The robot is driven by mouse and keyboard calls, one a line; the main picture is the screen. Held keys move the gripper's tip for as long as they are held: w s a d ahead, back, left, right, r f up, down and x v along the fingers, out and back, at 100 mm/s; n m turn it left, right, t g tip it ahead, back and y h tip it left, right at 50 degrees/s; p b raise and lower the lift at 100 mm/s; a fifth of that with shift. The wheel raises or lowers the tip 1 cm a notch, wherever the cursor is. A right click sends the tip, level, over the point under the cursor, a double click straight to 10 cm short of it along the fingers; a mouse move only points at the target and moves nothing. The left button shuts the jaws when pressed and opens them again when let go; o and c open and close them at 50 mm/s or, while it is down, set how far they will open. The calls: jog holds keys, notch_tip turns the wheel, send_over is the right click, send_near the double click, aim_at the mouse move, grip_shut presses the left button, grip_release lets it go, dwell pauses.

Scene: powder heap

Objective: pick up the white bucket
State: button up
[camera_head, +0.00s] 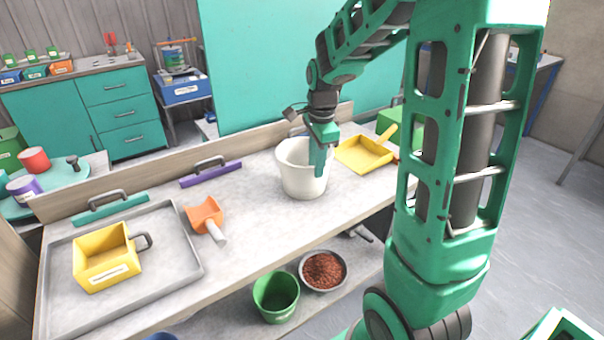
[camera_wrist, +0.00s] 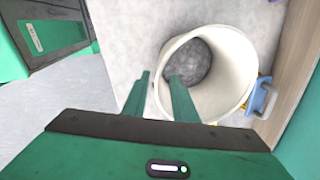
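The white bucket (camera_head: 298,180) stands upright on the grey bench, right of its middle. In the wrist view the bucket (camera_wrist: 240,62) shows its open mouth, pale inner wall and a grey round area at the bottom. My gripper (camera_head: 320,172) points down at the bucket's right front side in the head view. In the wrist view my gripper (camera_wrist: 158,78) has its fingers apart. One finger overlaps the bucket's mouth and the other is outside, with the rim between them. A gap shows beside the outer finger. Whether either finger touches the wall is unclear.
A yellow dustpan-like scoop (camera_head: 362,153) lies close right of the bucket. An orange scoop (camera_head: 205,215), a purple-handled tool (camera_head: 211,174) and a grey tray (camera_head: 180,270) with a yellow box (camera_head: 105,258) are left. A green bucket (camera_head: 276,300) and a bowl of reddish-brown granules (camera_head: 345,283) sit lower.

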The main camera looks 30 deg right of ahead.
aim_at(299, 182)
jog(key=f, duration=0.3)
jog(key=w+f, duration=0.1)
jog(key=f, duration=0.1)
grip_shut()
jog(key=shift+r, duration=0.1)
dwell(1.3)
